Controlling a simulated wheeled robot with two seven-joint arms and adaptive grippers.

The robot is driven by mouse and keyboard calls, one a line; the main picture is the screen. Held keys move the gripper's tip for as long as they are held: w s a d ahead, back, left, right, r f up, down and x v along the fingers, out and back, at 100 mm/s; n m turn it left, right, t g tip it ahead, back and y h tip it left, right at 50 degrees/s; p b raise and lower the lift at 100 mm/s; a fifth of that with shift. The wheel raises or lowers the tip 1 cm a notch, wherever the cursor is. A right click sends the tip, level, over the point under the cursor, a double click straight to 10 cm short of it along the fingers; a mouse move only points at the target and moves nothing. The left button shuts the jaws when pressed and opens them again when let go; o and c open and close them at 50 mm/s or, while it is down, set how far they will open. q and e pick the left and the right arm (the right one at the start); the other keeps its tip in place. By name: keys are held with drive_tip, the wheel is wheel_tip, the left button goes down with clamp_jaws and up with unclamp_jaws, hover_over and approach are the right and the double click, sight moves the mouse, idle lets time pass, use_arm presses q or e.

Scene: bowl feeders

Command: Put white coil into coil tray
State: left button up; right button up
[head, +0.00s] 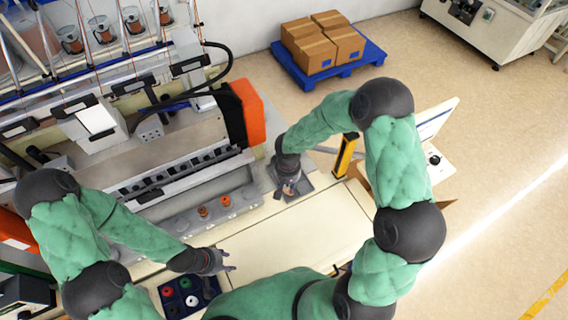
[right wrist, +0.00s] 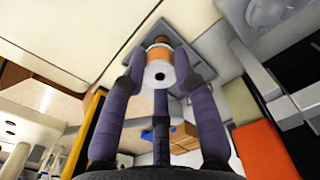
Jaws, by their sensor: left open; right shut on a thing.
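My right gripper (head: 289,189) is shut on a coil at the grey square plate (head: 304,181) on the right of the bench. In the right wrist view the coil (right wrist: 159,74) has a white end with a dark hole and an orange-copper winding, held between my fingers. The grey plate (right wrist: 180,22) shows right behind it; I cannot tell if they touch. My left gripper (head: 226,262) is open and empty over the bench front. Just below and left of it is a dark blue compartment tray (head: 172,284) with red, white, green and black round pieces, partly hidden by my arm.
Two copper-coloured coils (head: 203,212) stand on the machine's front ledge. An orange machine end block (head: 247,112) and a yellow-black post (head: 345,155) rise near my right gripper. The pale bench top (head: 285,235) between my grippers is clear. Boxes on a blue pallet (head: 345,73) stand behind.

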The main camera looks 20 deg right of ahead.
use_arm(q)
drive_tip(key=shift+w+r, duration=0.1)
drive_tip(key=shift+w, duration=0.05)
use_arm(e)
drive_tip(key=shift+w+d, duration=0.1)
drive_tip(key=shift+w, duration=0.2)
use_arm(q)
wheel_tip(320, 180, up, 2)
drive_tip(key=shift+r+p, duration=0.1)
drive_tip(key=shift+p, duration=1)
drive_tip(key=shift+f+b, duration=0.8)
drive_tip(key=shift+f, duration=0.1)
use_arm(e)
drive_tip(key=w+d+f, duration=0.2)
drive_tip(key=w+f, duration=0.1)
drive_tip(key=w+d+f, duration=0.3)
drive_tip(key=w, duration=0.1)
drive_tip(key=w+d+f, duration=0.3)
drive_tip(key=shift+w+f, duration=0.2)
drive_tip(key=shift+w, duration=0.05)
use_arm(q)
drive_tip(key=shift+f, duration=0.15)
use_arm(e)
wheel_tip(320, 180, down, 3)
drive_tip(key=shift+w+d+f, duration=0.1)
drive_tip(key=shift+w+f, duration=0.1)
drive_tip(key=shift+f, duration=0.1)
